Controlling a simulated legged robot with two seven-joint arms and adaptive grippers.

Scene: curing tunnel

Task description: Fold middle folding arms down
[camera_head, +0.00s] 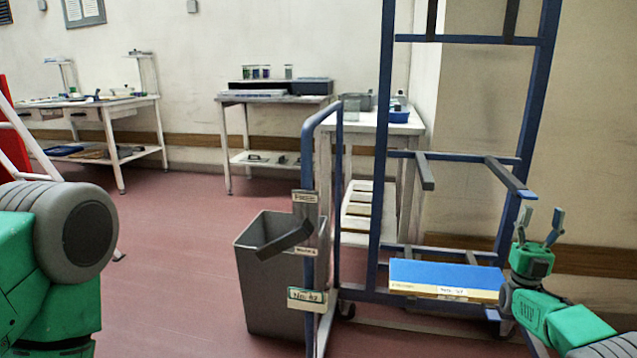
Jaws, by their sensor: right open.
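A tall blue metal rack (378,185) stands at the right. At its middle level two grey folding arms stick out toward me: the left middle arm (424,172) and the right middle arm (509,177), which has a blue tip. Both look roughly level, not hanging. My right gripper (541,228) is at the right edge of the rack, below and right of the right middle arm's tip. Its fingers point up, open and empty, apart from the arm as far as I can tell. My left arm shows at the left edge; its gripper is out of view.
A blue-topped board (446,277) lies on the rack's lower level. A blue cart frame (308,200) with labels and a grey bin (267,290) stand left of the rack. Worktables (273,99) line the back wall. The red floor (165,260) at left centre is clear.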

